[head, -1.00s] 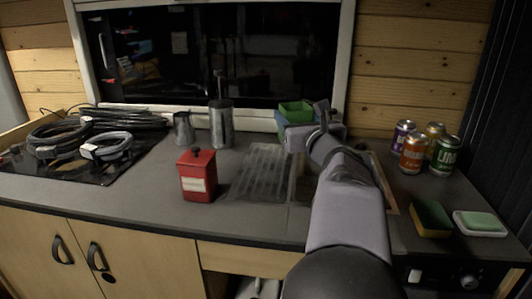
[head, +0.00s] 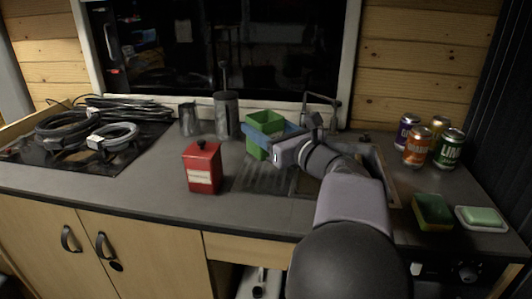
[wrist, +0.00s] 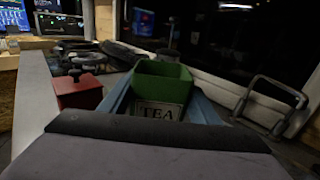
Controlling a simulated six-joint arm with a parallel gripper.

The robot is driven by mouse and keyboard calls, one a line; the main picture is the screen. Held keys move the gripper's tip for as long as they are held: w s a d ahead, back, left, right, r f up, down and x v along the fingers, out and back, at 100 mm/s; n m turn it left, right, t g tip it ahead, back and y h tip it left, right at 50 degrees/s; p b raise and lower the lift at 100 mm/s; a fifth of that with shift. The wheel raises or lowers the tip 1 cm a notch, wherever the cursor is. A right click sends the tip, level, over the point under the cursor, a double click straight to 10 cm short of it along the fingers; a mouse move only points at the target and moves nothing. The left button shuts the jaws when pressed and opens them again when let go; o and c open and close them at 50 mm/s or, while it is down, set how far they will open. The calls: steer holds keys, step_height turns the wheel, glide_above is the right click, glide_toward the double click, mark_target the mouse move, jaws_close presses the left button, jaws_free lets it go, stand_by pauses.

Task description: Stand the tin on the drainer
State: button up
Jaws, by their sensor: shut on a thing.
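A green, square, open-topped tin (head: 266,120) is held upright between the blue fingers of my gripper (head: 264,136). In the wrist view the tin (wrist: 168,76) shows a label reading TEA, with a finger of my gripper (wrist: 160,98) on either side. The ridged metal drainer (head: 262,182) is set in the counter in front of and below the tin. My arm hides its right part. The tin is over or just behind the drainer's back end. I cannot tell whether its base touches anything.
A red lidded tin (head: 202,168) stands left of the drainer. A grey canister (head: 226,115) and a metal jug (head: 189,119) stand behind it. The tap (head: 335,112) and sink are at the right.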

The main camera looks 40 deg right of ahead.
steer(key=shift+f, duration=3.05)
steer(key=shift+f+b, duration=0.2)
steer(key=shift+b, duration=0.4)
steer(key=o, duration=1.4)
steer(key=shift+o, duration=0.2)
steer(key=shift+r, duration=0.1)
steer(key=shift+r+p, duration=0.15)
steer(key=shift+p, duration=0.25)
steer(key=shift+s+d, duration=0.1)
steer(key=shift+s, duration=0.25)
steer(key=s+b, duration=0.2)
steer(key=s, duration=0.9)
steer(key=shift+s, duration=0.2)
